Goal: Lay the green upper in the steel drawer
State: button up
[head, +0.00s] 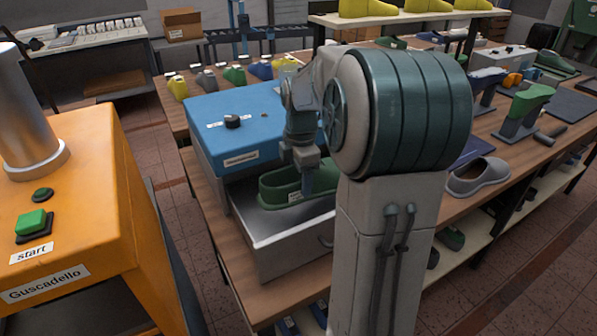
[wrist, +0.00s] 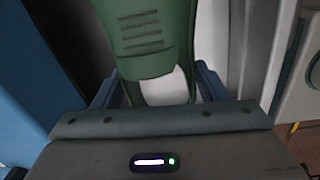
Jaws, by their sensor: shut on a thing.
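The green upper (head: 280,187) is at the opening of the steel drawer (head: 285,237) in the head view, under my gripper (head: 306,178). In the wrist view the green upper (wrist: 148,35) runs between the two blue fingers of my gripper (wrist: 155,92), which is shut on it. The drawer is pulled out from below the blue box (head: 245,135), and its pale inside shows around the upper. I cannot tell whether the upper touches the drawer floor. My arm hides the right part of the drawer and the upper's right end.
An orange machine (head: 75,200) with a green start button stands at the left. A grey shoe (head: 478,176) lies on the wooden bench to the right of my arm. Several small coloured lasts stand behind the blue box.

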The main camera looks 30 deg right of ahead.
jog(key=shift+f+b, duration=2)
jog(key=shift+f, duration=1.9)
jog(key=shift+f, duration=0.15)
jog(key=o, duration=1.1)
notch_tip(320, 180, up, 14)
jog(key=p, duration=0.1)
jog(key=shift+s, duration=0.25)
jog(key=shift+f, duration=0.1)
